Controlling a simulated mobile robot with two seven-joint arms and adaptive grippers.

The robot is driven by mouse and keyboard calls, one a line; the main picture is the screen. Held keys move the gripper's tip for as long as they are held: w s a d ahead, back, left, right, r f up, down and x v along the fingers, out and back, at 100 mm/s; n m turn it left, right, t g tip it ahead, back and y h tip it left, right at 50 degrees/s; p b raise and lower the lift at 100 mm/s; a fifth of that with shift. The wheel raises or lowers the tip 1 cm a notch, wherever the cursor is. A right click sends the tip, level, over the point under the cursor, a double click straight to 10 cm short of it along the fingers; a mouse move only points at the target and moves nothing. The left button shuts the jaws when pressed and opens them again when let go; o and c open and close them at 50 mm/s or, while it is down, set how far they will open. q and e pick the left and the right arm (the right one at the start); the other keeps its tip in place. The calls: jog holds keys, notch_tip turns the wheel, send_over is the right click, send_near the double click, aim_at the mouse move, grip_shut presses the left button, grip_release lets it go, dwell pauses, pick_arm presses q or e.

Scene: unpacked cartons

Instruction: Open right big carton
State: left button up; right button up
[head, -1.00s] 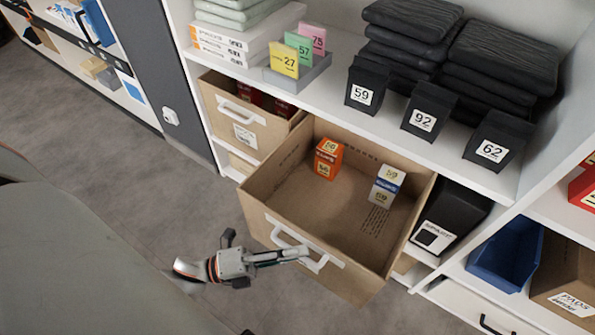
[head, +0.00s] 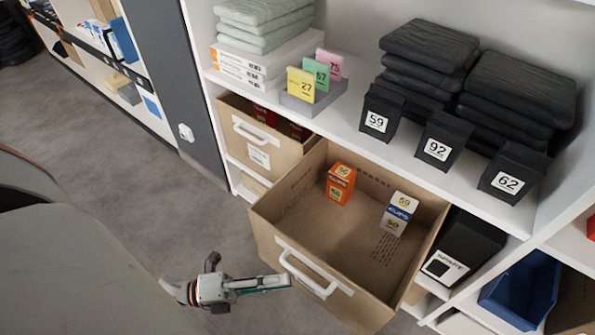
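The right big carton (head: 278,226) is a brown open-topped box with a white handle (head: 306,272) on its front. It stands pulled well out of the shelf, its inside in plain view. An orange box (head: 340,184) and a white-and-blue box (head: 398,214) stand in it. My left gripper (head: 289,281) is in front of the carton, its fingertips near the lower left part of the handle. I see nothing held between the fingers, but their gap is too small to judge, and I cannot tell whether they touch the handle. My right gripper is out of view.
A second brown carton (head: 262,138) with a white handle sits inside the shelf to the left. Black numbered boxes (head: 437,140) stand on the white shelf board (head: 345,138) above. A blue bin (head: 522,288) is at the right. Grey floor lies open at the left.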

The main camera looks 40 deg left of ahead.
pick_arm(q)
jog(key=v, duration=0.6)
dwell(0.5)
